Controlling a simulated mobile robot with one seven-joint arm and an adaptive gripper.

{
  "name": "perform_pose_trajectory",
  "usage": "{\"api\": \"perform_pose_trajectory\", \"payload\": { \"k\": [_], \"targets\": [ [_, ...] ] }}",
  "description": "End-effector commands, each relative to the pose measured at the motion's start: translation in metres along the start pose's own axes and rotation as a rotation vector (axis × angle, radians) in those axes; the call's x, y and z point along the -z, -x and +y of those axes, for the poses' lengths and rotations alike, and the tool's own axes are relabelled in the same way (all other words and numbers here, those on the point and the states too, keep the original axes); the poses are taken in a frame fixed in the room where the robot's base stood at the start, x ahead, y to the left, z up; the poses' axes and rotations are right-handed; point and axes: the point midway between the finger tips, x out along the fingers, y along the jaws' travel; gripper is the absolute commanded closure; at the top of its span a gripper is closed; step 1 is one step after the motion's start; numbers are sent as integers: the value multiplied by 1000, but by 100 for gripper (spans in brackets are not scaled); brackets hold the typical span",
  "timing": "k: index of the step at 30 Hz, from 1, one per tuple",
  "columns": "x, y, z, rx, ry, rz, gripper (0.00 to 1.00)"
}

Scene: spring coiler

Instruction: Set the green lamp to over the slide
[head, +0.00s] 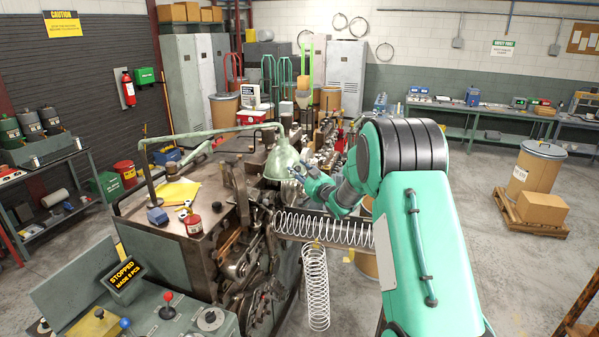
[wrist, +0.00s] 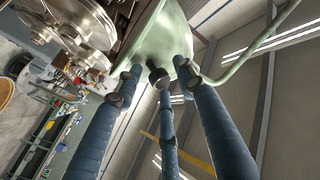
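The green lamp has a pale green bell shade (head: 282,161) on a long jointed arm reaching over the coiling machine from the left. The shade hangs just left of the near end of the slide (head: 352,228), a dark trough bearing a long coiled spring (head: 308,226). My gripper (head: 299,172) is at the shade's right side. In the wrist view the shade (wrist: 160,35) is just beyond the three blue fingers of my gripper (wrist: 159,70). The fingertips are spread apart and overlap its rim; whether they touch it is unclear. A dark round piece at the middle fingertip is unclear.
A second spring (head: 316,285) hangs down beside the machine (head: 225,215). A control panel (head: 165,312) with a "STOPPED" display (head: 123,274) is at the front left. A barrel (head: 535,168) and a cardboard box (head: 541,208) stand on a pallet at right. Floor around them is clear.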

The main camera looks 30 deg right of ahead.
Motion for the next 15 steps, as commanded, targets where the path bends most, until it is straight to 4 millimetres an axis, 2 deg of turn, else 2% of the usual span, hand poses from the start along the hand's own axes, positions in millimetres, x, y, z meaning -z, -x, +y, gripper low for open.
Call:
{"api": "perform_pose_trajectory", "payload": {
  "k": [1, 5, 15],
  "targets": [
    [0, 0, 0, 0, 0, 0, 74],
    [0, 0, 0, 0, 0, 0, 100],
    [0, 4, -2, -5, 0, 3, 100]
  ]
}}
